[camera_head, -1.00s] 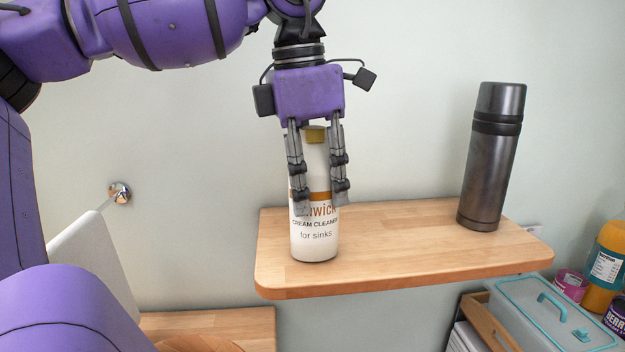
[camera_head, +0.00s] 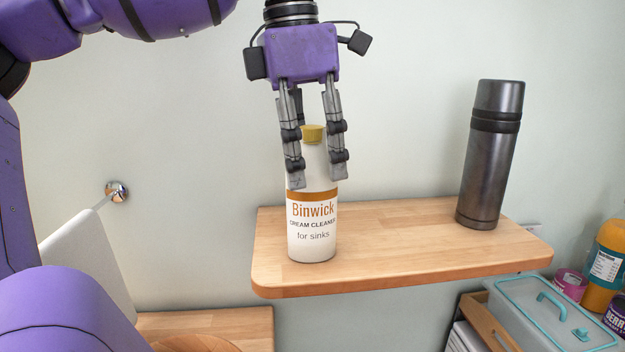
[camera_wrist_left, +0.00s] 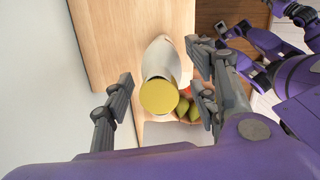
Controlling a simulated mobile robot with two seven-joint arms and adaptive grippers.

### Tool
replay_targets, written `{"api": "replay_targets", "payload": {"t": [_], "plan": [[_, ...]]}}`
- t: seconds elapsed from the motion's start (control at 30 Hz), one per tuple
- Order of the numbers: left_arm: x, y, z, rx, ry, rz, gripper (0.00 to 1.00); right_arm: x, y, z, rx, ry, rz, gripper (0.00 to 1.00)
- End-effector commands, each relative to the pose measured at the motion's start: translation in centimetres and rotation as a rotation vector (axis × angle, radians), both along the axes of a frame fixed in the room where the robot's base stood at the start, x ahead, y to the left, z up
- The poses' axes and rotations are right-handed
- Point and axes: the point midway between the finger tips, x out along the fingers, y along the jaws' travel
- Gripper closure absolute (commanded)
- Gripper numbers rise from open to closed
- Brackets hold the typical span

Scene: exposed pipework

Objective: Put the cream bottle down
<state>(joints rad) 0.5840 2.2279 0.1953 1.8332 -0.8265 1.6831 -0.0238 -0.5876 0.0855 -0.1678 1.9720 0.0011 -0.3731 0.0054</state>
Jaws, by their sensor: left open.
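The cream bottle (camera_head: 312,222) is white with a yellow cap and a "Binwick cream cleaner" label. It stands upright on the wooden shelf (camera_head: 420,252), near its left end. My left gripper (camera_head: 311,182) is open, pointing down, with its fingers on either side of the bottle's upper part. In the left wrist view the yellow cap (camera_wrist_left: 159,96) lies between the two spread fingers (camera_wrist_left: 155,105), with a gap on each side. My right gripper cannot be made out for certain.
A dark metal flask (camera_head: 490,155) stands on the shelf's right part. The shelf between bottle and flask is clear. Below right are a clear box with a teal handle (camera_head: 552,305) and an orange bottle (camera_head: 606,268). A lower wooden surface (camera_head: 215,325) is at bottom left.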

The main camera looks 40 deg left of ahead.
Motion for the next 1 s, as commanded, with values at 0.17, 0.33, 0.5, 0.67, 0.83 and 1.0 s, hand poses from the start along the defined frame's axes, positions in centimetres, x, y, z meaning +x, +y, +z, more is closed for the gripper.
{"api": "replay_targets", "payload": {"t": [0.17,0.33,0.5,0.67,0.83,1.0], "plan": [[-0.3,0.2,3.9,0.002,0.000,0.004,0.47,-0.3,-0.2,-0.5,-0.002,0.005,-0.003,1.00],[-0.7,0.3,6.7,0.001,0.001,0.003,0.47,-0.1,-0.2,-0.6,-0.003,0.001,-0.008,1.00],[-0.9,0.4,7.9,0.002,0.001,0.001,0.47,0.1,-0.1,-0.5,-0.001,-0.004,-0.009,1.00],[-0.9,0.4,8.1,0.001,0.001,-0.001,0.47,0.2,-0.1,-0.4,-0.001,-0.005,-0.009,1.00],[-0.9,0.4,8.1,0.001,0.001,-0.001,0.47,0.2,-0.1,-0.4,-0.001,-0.005,-0.008,1.00],[-0.9,0.4,8.1,0.001,0.001,0.000,0.47,0.2,-0.1,-0.4,-0.002,-0.004,-0.007,1.00]]}}
